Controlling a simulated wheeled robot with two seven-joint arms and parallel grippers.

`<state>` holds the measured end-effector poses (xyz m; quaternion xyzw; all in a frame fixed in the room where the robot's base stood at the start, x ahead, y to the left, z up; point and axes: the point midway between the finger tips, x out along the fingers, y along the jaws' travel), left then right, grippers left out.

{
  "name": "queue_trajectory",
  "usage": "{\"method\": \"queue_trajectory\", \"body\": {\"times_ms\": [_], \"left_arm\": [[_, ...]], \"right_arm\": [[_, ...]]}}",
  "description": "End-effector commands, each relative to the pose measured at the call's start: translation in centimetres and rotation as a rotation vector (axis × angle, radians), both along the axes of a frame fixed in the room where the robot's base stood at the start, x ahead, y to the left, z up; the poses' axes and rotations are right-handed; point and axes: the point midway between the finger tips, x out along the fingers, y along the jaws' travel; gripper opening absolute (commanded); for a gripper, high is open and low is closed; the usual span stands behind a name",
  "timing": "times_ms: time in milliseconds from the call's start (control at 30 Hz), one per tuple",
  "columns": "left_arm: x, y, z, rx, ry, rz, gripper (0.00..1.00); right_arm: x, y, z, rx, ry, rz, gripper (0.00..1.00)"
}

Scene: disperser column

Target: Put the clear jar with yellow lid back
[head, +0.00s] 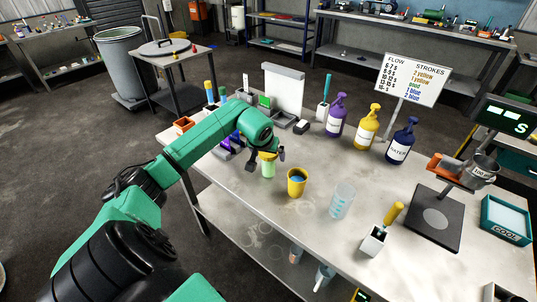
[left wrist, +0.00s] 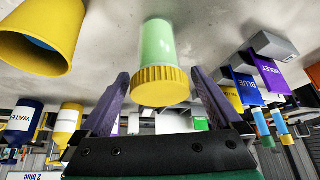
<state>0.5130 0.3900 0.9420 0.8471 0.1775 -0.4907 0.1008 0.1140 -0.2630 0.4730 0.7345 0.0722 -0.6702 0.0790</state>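The clear jar with yellow lid (head: 268,168) has a pale green inside and is upright at the left part of the table, below my left gripper (head: 267,158). In the left wrist view the jar (left wrist: 158,42) shows lid toward me. My left gripper's two fingers (left wrist: 161,88) are spread on either side of the yellow lid, with a small gap on each side. The gripper is open and does not appear to touch the jar. My right gripper is not in view.
A yellow cup with blue inside (head: 297,183) stands close right of the jar. A clear beaker (head: 342,201) and a white holder with a yellow-handled tool (head: 374,240) are farther right. Purple, yellow and blue bottles (head: 366,127) stand behind. Violet, blue and yellow blocks (left wrist: 268,78) are near the gripper.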

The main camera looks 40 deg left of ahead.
Motion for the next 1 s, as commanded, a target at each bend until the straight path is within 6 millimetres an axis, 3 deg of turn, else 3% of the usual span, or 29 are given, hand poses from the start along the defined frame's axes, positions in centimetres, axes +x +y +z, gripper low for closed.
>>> {"method": "queue_trajectory", "body": {"times_ms": [300,367,800,1000], "left_arm": [[0.0,-0.1,0.7,-0.002,0.0,-0.001,1.0],[-0.3,0.0,1.1,0.003,-0.002,0.0,1.0],[-4.7,-2.0,9.4,0.004,-0.003,0.0,1.0],[-5.5,-2.4,10.8,0.0,0.001,0.0,1.0]], "right_arm": [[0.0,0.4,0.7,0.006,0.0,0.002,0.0],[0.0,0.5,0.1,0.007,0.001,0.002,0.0],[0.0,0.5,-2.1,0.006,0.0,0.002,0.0],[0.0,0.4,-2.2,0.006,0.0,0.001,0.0]]}}
